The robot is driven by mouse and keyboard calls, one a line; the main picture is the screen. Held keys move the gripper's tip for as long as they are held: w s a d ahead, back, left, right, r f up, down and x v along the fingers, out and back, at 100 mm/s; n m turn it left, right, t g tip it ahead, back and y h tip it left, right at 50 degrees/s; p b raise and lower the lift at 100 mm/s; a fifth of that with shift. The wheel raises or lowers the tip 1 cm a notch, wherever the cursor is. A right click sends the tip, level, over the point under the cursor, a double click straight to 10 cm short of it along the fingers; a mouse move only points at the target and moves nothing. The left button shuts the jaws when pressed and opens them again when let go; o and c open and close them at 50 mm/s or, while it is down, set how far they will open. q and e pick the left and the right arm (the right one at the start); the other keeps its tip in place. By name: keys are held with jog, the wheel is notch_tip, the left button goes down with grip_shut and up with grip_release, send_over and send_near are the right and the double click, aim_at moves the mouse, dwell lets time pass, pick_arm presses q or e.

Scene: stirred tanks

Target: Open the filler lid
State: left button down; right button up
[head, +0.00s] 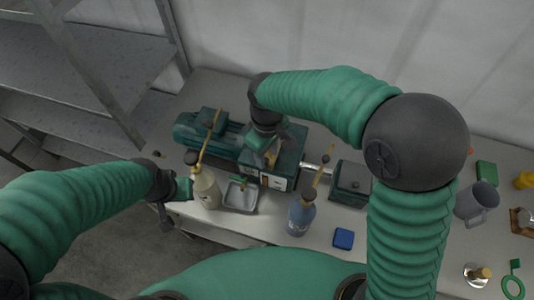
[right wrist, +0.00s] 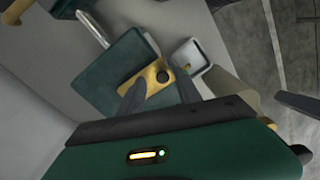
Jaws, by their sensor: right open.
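The filler lid is a yellow plate with a round black knob (right wrist: 158,78), on top of a dark green gearbox housing (right wrist: 122,62) in the right wrist view. It looks flat on the housing. In the head view a small yellow part of it (head: 272,153) shows beneath my right gripper (head: 268,137). My right gripper (right wrist: 160,90) is open. Its two dark fingers point at the lid, one on each side of the yellow plate; whether they touch it I cannot tell. My left gripper (head: 172,190) is beside a cream bottle, and its jaw state is unclear.
The cream bottle (head: 206,190) and a blue bottle (head: 301,216), both with yellow tops, flank a grey tray (head: 240,197) in front of the gearbox. A blue block (head: 343,239) and a grey jug (head: 477,203) stand to the right. Shelving (head: 95,65) is at left.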

jog(key=shift+a+f, duration=0.1)
jog(key=shift+f, duration=0.4)
jog(key=shift+a+f, duration=0.15)
jog(key=shift+a, duration=0.2)
jog(key=shift+d, duration=0.25)
grip_shut()
dwell(0.5)
